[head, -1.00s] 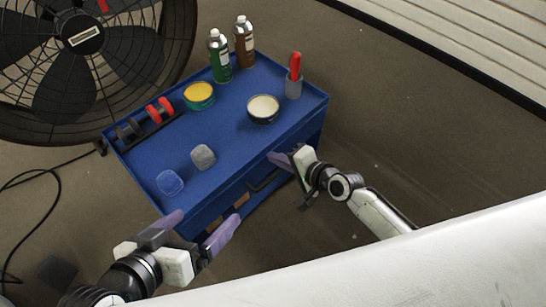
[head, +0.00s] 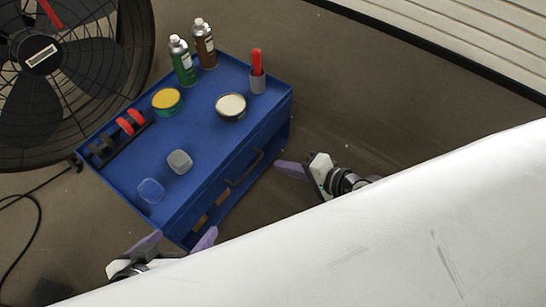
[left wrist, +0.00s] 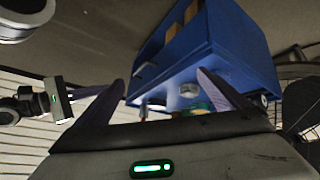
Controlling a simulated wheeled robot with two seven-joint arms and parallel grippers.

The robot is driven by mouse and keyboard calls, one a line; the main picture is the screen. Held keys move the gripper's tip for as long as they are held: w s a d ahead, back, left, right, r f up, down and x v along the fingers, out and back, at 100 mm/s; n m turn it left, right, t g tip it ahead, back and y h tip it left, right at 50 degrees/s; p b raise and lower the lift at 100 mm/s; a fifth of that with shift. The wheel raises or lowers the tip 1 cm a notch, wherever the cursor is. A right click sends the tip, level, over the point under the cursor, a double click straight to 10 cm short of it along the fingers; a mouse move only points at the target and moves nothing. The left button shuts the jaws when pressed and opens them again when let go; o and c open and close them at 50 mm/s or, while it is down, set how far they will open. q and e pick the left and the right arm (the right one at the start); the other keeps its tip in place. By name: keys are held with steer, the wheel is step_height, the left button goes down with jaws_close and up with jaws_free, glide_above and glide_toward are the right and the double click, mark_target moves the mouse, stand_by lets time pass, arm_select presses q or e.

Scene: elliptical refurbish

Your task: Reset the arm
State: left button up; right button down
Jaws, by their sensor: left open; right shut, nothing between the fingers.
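My left gripper (head: 178,243) is open and empty at the near left corner of the blue cart (head: 212,127) in the head view. Its two purple fingers stand apart in the left wrist view (left wrist: 160,97), with the cart (left wrist: 225,50) beyond them. My right gripper (head: 277,168) is shut and empty, off the cart's right front side near the drawer handle. It also shows at the left edge of the left wrist view (left wrist: 100,91). A large white surface hides most of both arms in the head view.
On the cart are a yellow tin (head: 167,98), a cream tin (head: 231,104), a green bottle (head: 184,65), a brown bottle (head: 205,48), a red-handled tool in a grey cup (head: 257,80), a grey block (head: 180,160) and a blue block (head: 151,189). A fan (head: 60,85) stands left. Floor right is clear.

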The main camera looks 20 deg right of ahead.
steer(key=shift+s+d+r, duration=0.15)
steer(key=shift+s, duration=0.1)
